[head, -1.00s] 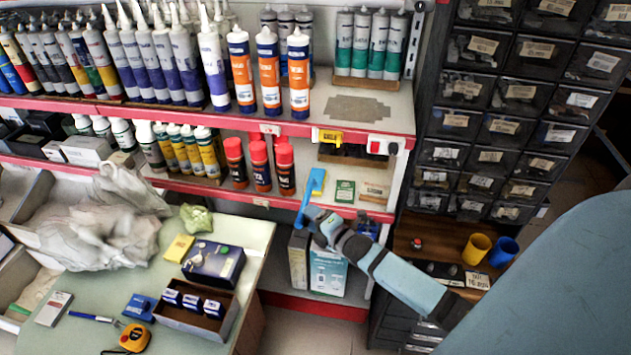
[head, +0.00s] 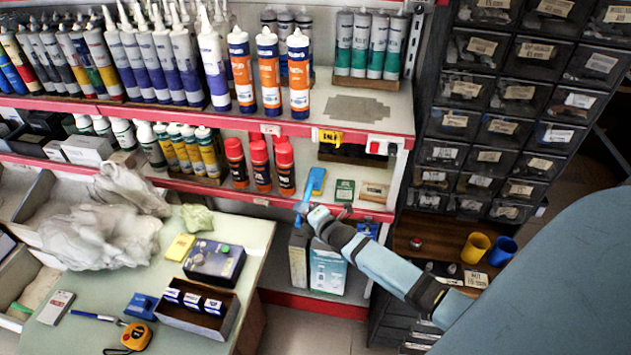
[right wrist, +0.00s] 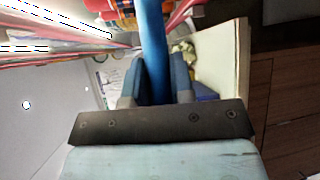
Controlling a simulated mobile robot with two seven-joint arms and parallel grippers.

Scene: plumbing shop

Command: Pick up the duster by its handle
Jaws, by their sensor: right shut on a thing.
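The duster (head: 317,181) is a slim blue thing at the front edge of the lower red-edged shelf. In the right wrist view, the blue handle (right wrist: 154,45) runs from the top edge down between the two fingers of my right gripper (right wrist: 157,88). The gripper is shut on this handle. The far end of the duster is outside the wrist view. My left gripper is in neither view.
A small green box (head: 344,191) stands just right of the duster, and red-capped cans (head: 259,165) stand to its left. Boxes (head: 327,269) stand below, behind my forearm. A cluttered table (head: 258,232) is at the left, and a drawer cabinet (head: 478,122) at the right.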

